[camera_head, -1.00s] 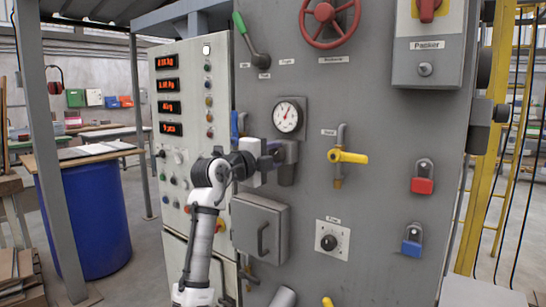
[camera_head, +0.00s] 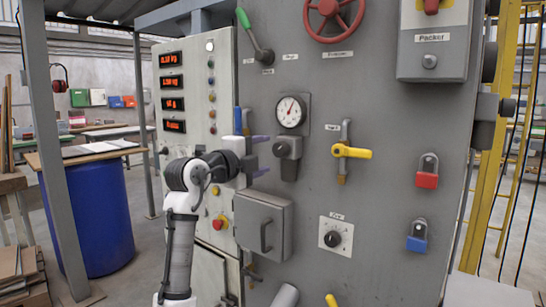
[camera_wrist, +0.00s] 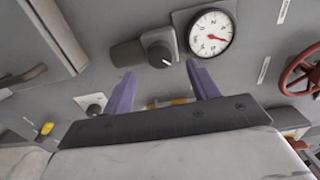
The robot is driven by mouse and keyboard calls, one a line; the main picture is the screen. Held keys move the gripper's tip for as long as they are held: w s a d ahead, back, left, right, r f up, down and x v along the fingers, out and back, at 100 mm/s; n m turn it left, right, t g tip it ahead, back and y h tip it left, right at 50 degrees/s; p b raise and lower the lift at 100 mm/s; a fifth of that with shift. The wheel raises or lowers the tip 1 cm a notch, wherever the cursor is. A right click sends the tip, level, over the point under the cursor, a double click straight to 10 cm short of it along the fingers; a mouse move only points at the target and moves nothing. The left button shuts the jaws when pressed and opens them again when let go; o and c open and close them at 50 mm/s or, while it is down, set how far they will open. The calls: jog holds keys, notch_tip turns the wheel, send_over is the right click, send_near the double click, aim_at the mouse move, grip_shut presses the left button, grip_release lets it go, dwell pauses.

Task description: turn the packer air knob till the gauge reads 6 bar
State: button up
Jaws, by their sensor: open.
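The round white gauge (camera_head: 290,111) with a red needle is on the grey panel; in the head view the needle points up and slightly right. It also shows in the wrist view (camera_wrist: 211,34), but its exact reading is too small to tell. The dark air knob (camera_head: 282,149) sits just below the gauge; in the wrist view the knob (camera_wrist: 159,48) has a white mark on its face. My gripper (camera_head: 261,156) is left of the knob, its two purple fingers apart and empty. In the wrist view the knob is beyond the open fingertips (camera_wrist: 158,72), clear of them.
A yellow-handled valve (camera_head: 351,152) is right of the knob. A grey box with a handle (camera_head: 263,224) juts out below my gripper. A lever with a green grip (camera_head: 255,37) and a red handwheel (camera_head: 332,14) are above. A black dial (camera_head: 333,239) is lower right.

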jog(key=b+v, duration=0.1)
jog(key=v, duration=0.6)
jog(key=shift+s, duration=0.25)
jog(key=shift+a, duration=0.25)
